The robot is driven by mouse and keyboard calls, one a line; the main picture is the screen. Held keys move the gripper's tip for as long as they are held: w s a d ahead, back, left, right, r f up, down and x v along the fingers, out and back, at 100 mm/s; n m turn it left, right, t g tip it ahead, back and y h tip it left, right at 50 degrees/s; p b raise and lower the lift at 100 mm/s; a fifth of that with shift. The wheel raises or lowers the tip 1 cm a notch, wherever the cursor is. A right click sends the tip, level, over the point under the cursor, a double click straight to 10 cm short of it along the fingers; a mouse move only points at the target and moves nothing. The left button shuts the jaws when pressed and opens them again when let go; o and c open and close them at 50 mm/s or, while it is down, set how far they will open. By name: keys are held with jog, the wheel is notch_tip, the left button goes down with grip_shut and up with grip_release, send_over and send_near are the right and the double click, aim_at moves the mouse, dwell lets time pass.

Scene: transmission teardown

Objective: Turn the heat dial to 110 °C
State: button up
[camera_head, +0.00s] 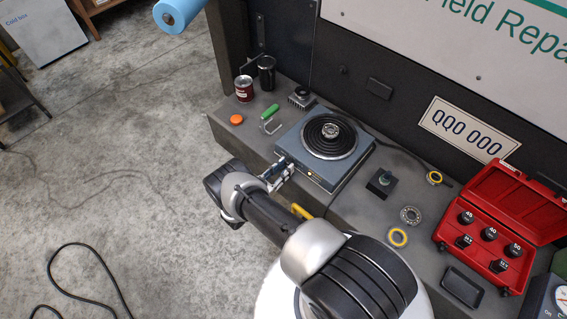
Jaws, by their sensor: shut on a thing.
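A blue-grey hot plate (344,177) stands on the bench, with a round black ringed heating surface (328,136) on top and a silver bearing-like part (330,130) at its centre. A small amber light (310,174) shows on its front face. My gripper (283,165) is at the left part of this front face and is shut on the heat dial there. The fingers hide the dial, so its setting and markings cannot be read.
A red can (244,88), orange cap (236,119) and green-handled tool (266,111) lie left of the hot plate. Open floor lies left.

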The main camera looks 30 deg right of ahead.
jog(key=shift+m+p, duration=0.5)
jog(key=shift+p, duration=0.8)
jog(key=o, duration=1.1)
jog(key=shift+c, duration=0.2)
jog(key=v, duration=1.2)
jog(key=shift+w+r, duration=0.1)
jog(key=shift+r, duration=0.05)
